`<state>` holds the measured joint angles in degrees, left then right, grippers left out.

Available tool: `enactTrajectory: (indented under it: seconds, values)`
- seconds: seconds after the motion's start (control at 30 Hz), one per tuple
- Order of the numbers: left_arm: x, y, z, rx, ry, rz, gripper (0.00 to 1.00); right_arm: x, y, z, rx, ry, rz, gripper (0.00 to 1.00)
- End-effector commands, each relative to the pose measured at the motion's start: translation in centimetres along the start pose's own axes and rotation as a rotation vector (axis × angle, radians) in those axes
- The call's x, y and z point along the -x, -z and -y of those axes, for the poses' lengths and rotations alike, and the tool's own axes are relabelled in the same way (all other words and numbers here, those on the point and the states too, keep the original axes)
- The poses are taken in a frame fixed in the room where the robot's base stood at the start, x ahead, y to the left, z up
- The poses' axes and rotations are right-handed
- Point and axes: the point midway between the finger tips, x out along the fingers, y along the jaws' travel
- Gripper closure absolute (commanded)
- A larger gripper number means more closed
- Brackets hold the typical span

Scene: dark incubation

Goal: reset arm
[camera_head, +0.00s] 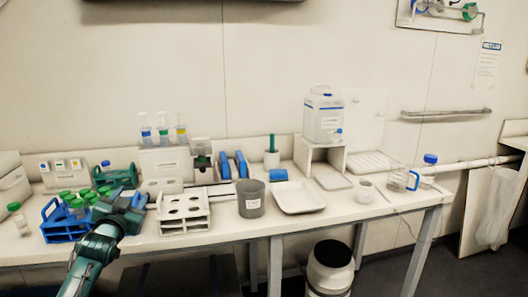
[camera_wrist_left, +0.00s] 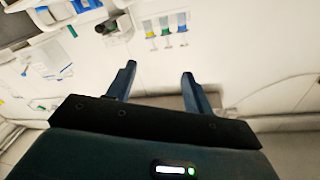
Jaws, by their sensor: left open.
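My left arm comes in from the lower left in the head view, and its gripper (camera_head: 132,207) is over the left part of the bench, in front of the blue rack (camera_head: 62,228) with green-capped tubes (camera_head: 78,204). In the left wrist view the two fingers of this gripper (camera_wrist_left: 160,85) stand well apart with nothing between them. The left gripper is open and empty. The arm and gripper hide part of the tubes and rack. My right gripper is not in view.
A white rack (camera_head: 184,213), a grey beaker (camera_head: 250,198) and a white tray (camera_head: 299,197) stand on the bench right of my gripper. A water tank (camera_head: 323,118) sits on a stand behind. A bin (camera_head: 330,268) is under the bench.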

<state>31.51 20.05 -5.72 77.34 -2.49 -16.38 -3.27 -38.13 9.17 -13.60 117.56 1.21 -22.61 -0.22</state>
Motion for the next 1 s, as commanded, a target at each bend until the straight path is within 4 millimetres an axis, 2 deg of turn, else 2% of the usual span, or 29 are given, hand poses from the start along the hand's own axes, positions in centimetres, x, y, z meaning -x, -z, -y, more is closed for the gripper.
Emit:
enactTrajectory:
  seconds: [0.07,0.1,0.27,0.37,0.47,0.57,0.7,0.8,0.9,1.0]
  values:
    - [0.1,-2.1,-0.6,0.121,-0.026,0.115,0.48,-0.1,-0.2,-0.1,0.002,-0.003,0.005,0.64]
    - [1.1,-3.6,-2.2,0.124,-0.049,0.135,0.48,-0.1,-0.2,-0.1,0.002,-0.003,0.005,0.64]
    - [5.2,-7.3,-7.3,0.119,-0.126,0.176,0.48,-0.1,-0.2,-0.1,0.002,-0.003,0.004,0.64]
    - [8.6,-9.8,-10.7,0.126,-0.180,0.211,0.48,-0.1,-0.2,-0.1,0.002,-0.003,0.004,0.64]
    - [13.1,-12.4,-14.5,0.141,-0.245,0.256,0.48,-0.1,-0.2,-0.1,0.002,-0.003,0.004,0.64]
    - [18.9,-14.7,-18.4,0.170,-0.316,0.310,0.48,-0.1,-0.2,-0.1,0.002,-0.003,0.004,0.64]
    - [28.3,-16.8,-22.9,0.230,-0.410,0.396,0.48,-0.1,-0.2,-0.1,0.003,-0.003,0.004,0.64]
    - [34.2,-17.2,-25.0,0.278,-0.460,0.453,0.48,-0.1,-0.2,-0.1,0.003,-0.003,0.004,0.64]
    - [38.6,-17.0,-26.2,0.318,-0.490,0.499,0.48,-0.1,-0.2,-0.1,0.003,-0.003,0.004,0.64]
    - [41.3,-16.7,-26.7,0.345,-0.508,0.529,0.48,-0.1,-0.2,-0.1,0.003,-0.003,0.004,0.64]
